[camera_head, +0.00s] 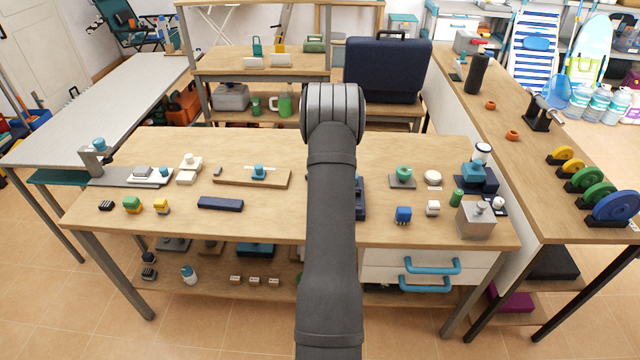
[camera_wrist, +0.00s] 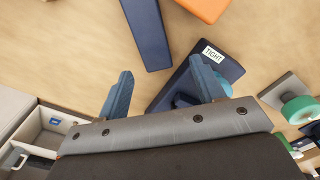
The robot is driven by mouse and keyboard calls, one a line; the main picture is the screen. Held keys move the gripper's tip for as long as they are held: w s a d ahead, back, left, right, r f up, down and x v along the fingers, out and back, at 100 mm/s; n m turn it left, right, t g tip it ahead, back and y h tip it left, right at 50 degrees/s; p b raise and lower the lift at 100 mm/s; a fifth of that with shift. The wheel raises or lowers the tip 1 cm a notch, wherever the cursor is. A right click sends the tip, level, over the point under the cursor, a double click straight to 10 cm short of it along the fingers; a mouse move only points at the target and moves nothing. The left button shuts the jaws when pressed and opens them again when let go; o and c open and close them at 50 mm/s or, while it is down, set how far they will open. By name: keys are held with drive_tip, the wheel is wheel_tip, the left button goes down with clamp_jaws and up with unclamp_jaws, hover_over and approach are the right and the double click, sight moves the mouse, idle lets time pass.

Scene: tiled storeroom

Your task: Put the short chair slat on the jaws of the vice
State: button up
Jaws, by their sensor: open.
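A dark blue bar (camera_head: 220,203), which looks like the short chair slat, lies flat near the front of the wooden bench, left of my arm. It also shows at the top of the wrist view (camera_wrist: 146,32). A dark blue body with a "TIGHT" label (camera_wrist: 217,54), which may be the vice, is right of centre in the wrist view. In the head view my arm hides most of it, leaving an edge (camera_head: 361,198). Its jaws cannot be made out. My gripper (camera_wrist: 161,64) is open and empty above the bench, its right finger overlapping the labelled body in view.
White drawers (camera_head: 430,266) with blue handles are below. Bench between bar and arm is clear.

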drive_tip(key=f, duration=0.4)
drive_tip(key=shift+s+a+f, duration=0.1)
drive_tip(key=shift+s+f, duration=0.05)
drive_tip(key=shift+s, duration=0.1)
drive_tip(key=c, duration=1.3)
